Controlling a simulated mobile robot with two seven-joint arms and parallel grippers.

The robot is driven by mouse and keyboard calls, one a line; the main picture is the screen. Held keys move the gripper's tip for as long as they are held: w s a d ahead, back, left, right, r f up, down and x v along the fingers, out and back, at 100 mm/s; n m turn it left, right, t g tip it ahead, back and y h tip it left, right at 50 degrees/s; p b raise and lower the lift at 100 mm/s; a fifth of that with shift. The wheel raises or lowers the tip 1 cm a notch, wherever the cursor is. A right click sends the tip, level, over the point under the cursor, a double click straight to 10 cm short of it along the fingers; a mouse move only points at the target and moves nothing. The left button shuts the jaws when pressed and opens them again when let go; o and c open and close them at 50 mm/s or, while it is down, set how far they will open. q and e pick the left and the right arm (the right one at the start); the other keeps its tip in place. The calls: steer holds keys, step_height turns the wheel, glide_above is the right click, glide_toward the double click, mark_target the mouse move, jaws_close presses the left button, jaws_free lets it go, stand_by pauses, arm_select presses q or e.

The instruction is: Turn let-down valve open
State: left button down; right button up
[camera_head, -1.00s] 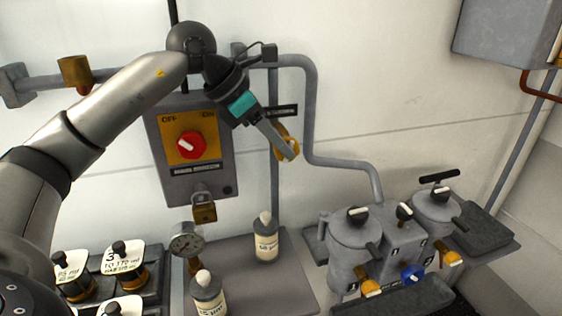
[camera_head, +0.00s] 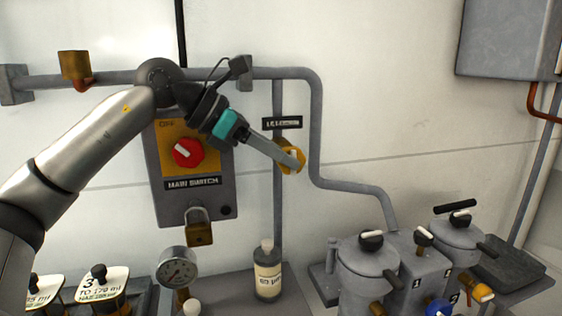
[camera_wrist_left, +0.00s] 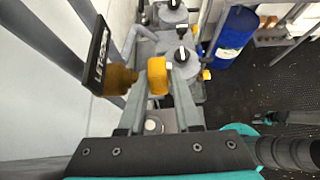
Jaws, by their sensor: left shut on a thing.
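The let-down valve has a yellow handle (camera_head: 292,157) on the vertical grey pipe, right of the main switch. Its black label plate (camera_head: 282,122) is just above it. My left gripper (camera_head: 297,163) comes in from the left and is shut on the yellow handle, its fingers pointing right and down. In the left wrist view the yellow handle (camera_wrist_left: 157,76) sits between the fingertips, with the brass valve body (camera_wrist_left: 119,79) to its left and the label plate (camera_wrist_left: 97,55) further left. The fingers partly hide the handle in the head view.
The main switch box (camera_head: 193,170) with a red knob and a padlock (camera_head: 200,228) is behind my arm. A gauge (camera_head: 177,268) and a bottle (camera_head: 267,272) stand below. Grey pots (camera_head: 368,268) are at lower right.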

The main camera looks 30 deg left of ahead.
stand_by(0.3)
arm_select(q)
steer(key=c, duration=1)
jaws_free()
steer(key=o, duration=0.4)
arm_select(e)
steer(key=shift+s+a, duration=0.2)
steer(key=shift+s, duration=0.05)
arm_select(q)
steer(key=shift+r, duration=0.1)
steer(key=shift+r, duration=0.3)
step_height(320, 180, up, 19)
steer(key=p, duration=1)
steer(key=shift+r, duration=0.15)
arm_select(e)
step_height(320, 180, up, 10)
steer(key=s+a, duration=0.1)
steer(key=s, duration=0.1)
steer(key=shift+s+a+g, duration=0.25)
steer(key=shift+a+g, duration=0.05)
steer(key=shift+a, duration=0.05)
